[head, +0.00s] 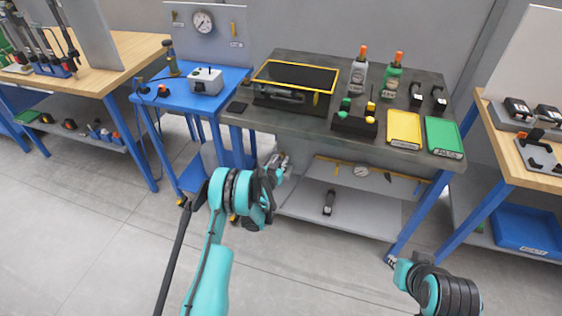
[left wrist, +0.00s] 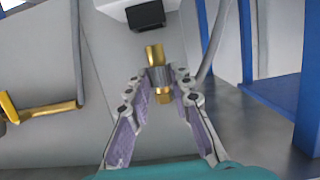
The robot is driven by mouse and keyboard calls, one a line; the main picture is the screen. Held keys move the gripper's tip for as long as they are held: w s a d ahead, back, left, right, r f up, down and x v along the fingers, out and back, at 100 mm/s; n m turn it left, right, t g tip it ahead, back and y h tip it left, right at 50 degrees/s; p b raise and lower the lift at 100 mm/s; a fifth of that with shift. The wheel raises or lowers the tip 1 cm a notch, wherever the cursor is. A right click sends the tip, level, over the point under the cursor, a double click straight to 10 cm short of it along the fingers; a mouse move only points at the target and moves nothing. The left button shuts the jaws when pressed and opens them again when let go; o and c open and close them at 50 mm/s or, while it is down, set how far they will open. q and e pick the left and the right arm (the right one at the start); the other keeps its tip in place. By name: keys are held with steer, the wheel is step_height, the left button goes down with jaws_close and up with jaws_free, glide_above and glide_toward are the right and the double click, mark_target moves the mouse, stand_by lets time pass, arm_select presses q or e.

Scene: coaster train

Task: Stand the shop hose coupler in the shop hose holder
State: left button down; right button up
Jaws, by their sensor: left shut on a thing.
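My left gripper (head: 281,163) is in front of the dark bench, below its top, near the left end of the lower shelf. In the left wrist view it is shut on the shop hose coupler (left wrist: 155,56), a small piece with brass ends and a grey middle band. The coupler sits between the fingertips, with one brass end pointing away from the palm. In the head view the coupler is too small to make out. I cannot tell which thing is the shop hose holder. My right gripper (head: 392,261) is low at the right, its fingers mostly hidden by its wrist.
The dark bench (head: 290,118) carries a yellow-framed tray, bottles, a black block and yellow and green bins. A blue table (head: 190,101) with a grey box (head: 206,81) stands left of it. The lower shelf (head: 305,210) holds a black tool (head: 329,202). The floor in front is clear.

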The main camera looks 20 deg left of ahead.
arm_select(q)
steer(key=shift+f, duration=1.6)
stand_by(0.6)
steer(key=shift+r, duration=0.2)
steer(key=shift+r+p, duration=0.65)
steer(key=shift+r, duration=0.7)
steer(key=shift+b, duration=0.65)
stand_by(0.7)
steer(key=shift+f, duration=1.55)
stand_by(0.7)
steer(key=c, duration=1.3)
jaws_free()
